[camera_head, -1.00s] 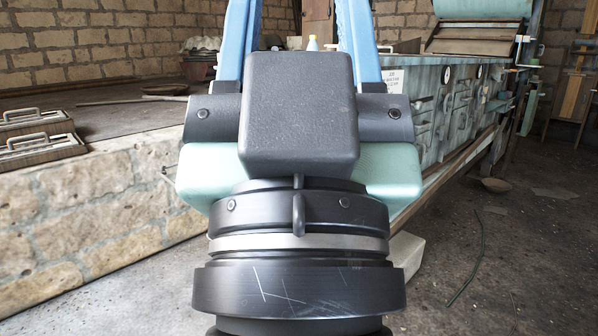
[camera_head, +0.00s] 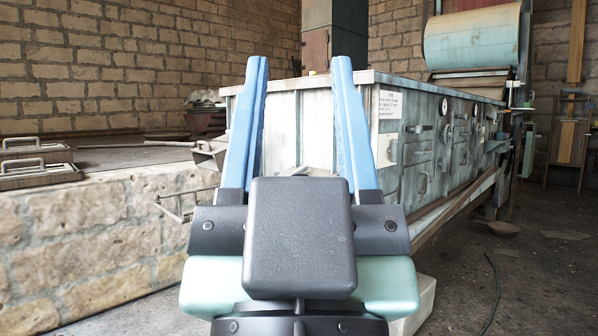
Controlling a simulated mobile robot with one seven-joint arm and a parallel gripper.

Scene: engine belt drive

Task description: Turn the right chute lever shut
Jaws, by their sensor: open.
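My gripper (camera_head: 299,62) stands upright in the middle of the head view, its two blue fingers spread apart with nothing between them. Behind it is a pale green-grey metal machine (camera_head: 295,108), its near end face showing between and beside the fingers. A grey metal chute-like piece (camera_head: 211,152) sticks out left of the fingers, apart from them. A grey piece (camera_head: 305,171) shows low between the fingers, mostly hidden by my gripper body. I cannot make out the right chute lever for certain; my gripper may hide it.
A stone block ledge (camera_head: 95,240) runs along the left, with handled metal trays (camera_head: 36,174) on it. A thin metal rod frame (camera_head: 180,208) juts out near the ledge. Doors and handles line the machine's right side. The floor at right (camera_head: 545,275) is mostly clear, with a dark cable.

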